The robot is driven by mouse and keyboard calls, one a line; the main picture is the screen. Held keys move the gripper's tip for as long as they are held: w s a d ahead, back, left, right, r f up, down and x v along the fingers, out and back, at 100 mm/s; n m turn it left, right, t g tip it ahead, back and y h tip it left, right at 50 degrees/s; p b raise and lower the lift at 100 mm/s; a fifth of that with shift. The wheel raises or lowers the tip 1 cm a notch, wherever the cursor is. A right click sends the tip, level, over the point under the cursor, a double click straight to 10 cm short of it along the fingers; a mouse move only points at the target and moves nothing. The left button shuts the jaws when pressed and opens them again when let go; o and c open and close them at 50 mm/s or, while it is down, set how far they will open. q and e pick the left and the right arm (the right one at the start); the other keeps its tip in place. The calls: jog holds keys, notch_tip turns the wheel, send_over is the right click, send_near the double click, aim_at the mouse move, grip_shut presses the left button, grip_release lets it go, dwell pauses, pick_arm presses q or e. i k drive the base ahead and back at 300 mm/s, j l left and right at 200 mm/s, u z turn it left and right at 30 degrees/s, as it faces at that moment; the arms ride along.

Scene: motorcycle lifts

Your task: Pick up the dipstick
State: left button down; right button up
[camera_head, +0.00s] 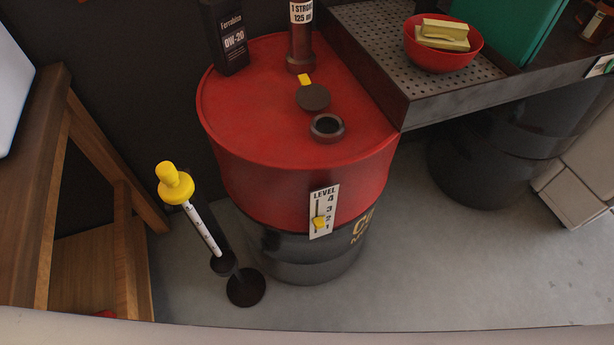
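The dipstick (204,230) has a yellow knob on top and a white shaft with dark marks. It stands tilted in a dark holder with a round black base (246,288) on the floor, left of a red and black drum (300,160). Its lower end is hidden in the holder's small cup. Neither my left nor my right gripper is in view.
On the drum top are a dark oil bottle (224,38), a dark red cylinder (300,40), a round cap with a yellow tab (312,96) and an opening with a dark ring (327,128). A level gauge (323,212) is on its front. A wooden frame (60,190) stands left. Grey floor is clear at right front.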

aim_at(175, 187)
jog(key=u, duration=1)
